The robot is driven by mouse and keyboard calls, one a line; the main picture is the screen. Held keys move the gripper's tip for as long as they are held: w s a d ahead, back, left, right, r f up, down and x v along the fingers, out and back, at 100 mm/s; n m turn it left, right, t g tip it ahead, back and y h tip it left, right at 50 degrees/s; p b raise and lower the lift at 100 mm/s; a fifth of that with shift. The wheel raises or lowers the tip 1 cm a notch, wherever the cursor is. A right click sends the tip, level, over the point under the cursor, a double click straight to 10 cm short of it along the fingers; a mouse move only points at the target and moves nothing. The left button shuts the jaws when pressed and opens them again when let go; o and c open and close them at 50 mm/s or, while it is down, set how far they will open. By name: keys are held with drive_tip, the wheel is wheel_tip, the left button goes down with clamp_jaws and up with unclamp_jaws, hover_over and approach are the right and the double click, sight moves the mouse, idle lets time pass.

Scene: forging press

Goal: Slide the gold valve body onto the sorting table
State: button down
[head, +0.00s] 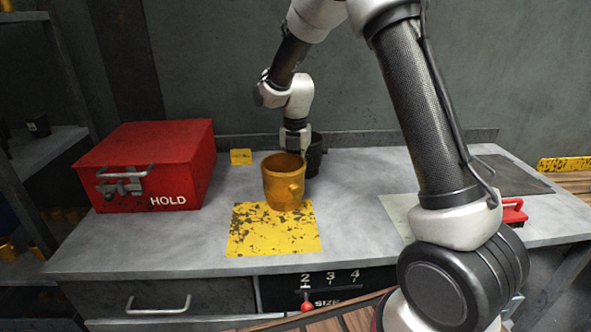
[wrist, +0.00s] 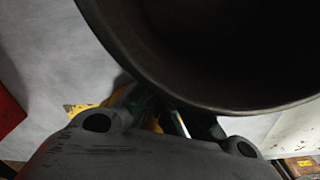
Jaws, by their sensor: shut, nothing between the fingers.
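The gold valve body (head: 284,184), cup-shaped with a side boss, stands upright at the back of a worn yellow patch (head: 272,237) on the grey table (head: 180,238). My gripper points down just behind it in the head view, its fingers hidden there by the gold body. In the wrist view my gripper (wrist: 155,112) is shut and empty, with a sliver of gold beyond the fingers. A dark round body (head: 315,156) stands close behind and right of the gold one; a dark rim (wrist: 215,95) fills the upper wrist view. I cannot tell whether anything touches.
A red box marked HOLD (head: 150,165) stands at left. A small yellow block (head: 241,156) lies near the back edge. A dark plate (head: 508,176) and a red-handled item (head: 513,211) are at right. The table between the red box and the yellow patch is clear.

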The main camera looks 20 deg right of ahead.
sight(286, 188)
drive_tip(key=shift+s, duration=0.1)
drive_tip(key=s+a, duration=0.1)
drive_tip(key=s, duration=0.2)
drive_tip(key=s+a, duration=0.4)
drive_tip(key=s, duration=0.1)
drive_tip(key=shift+s+a, duration=0.1)
drive_tip(key=shift+s, duration=0.25)
